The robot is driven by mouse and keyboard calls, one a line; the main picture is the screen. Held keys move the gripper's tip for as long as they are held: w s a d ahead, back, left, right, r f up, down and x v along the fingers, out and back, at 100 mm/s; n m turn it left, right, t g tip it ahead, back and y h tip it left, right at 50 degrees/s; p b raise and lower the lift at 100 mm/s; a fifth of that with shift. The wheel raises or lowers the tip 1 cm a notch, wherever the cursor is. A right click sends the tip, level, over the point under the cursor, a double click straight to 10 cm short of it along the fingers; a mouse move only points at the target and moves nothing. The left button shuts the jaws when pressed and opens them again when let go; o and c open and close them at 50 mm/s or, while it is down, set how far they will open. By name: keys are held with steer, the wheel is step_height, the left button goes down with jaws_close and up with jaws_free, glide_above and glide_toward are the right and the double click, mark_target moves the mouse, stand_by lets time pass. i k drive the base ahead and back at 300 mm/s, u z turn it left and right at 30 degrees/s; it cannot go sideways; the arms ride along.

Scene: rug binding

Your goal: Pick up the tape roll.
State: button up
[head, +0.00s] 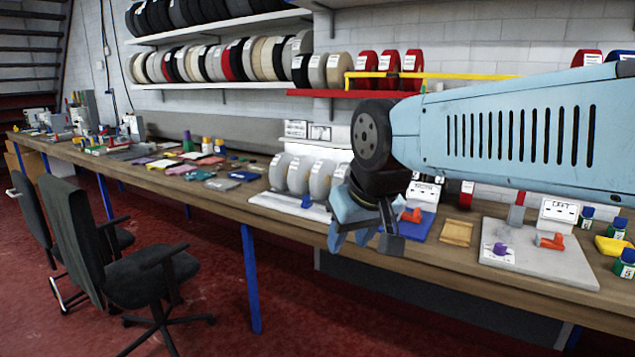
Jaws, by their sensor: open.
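My gripper (364,240) hangs at the front edge of the workbench, fingers pointing down, open with nothing visible between them. Several large whitish rolls (299,175) stand upright in a row on a white stand on the bench, just left of my gripper. More rolls in black, white, tan and red (233,60) stand on the wall shelves. Red rolls (390,64) stand on the red shelf behind my arm. I cannot tell which roll is the tape roll. My wrist and arm hide part of the bench and wall.
The wooden workbench (225,195) runs along the wall. A grey board (540,262) with an orange item (551,241) and a purple item lies at right, near small bottles (625,263). Dark office chairs (140,270) stand at left. The red floor in front is mostly free.

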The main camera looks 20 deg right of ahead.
mark_target(321, 176)
steer(key=z, duration=0.1)
steer(key=i, duration=1)
steer(key=u, duration=0.1)
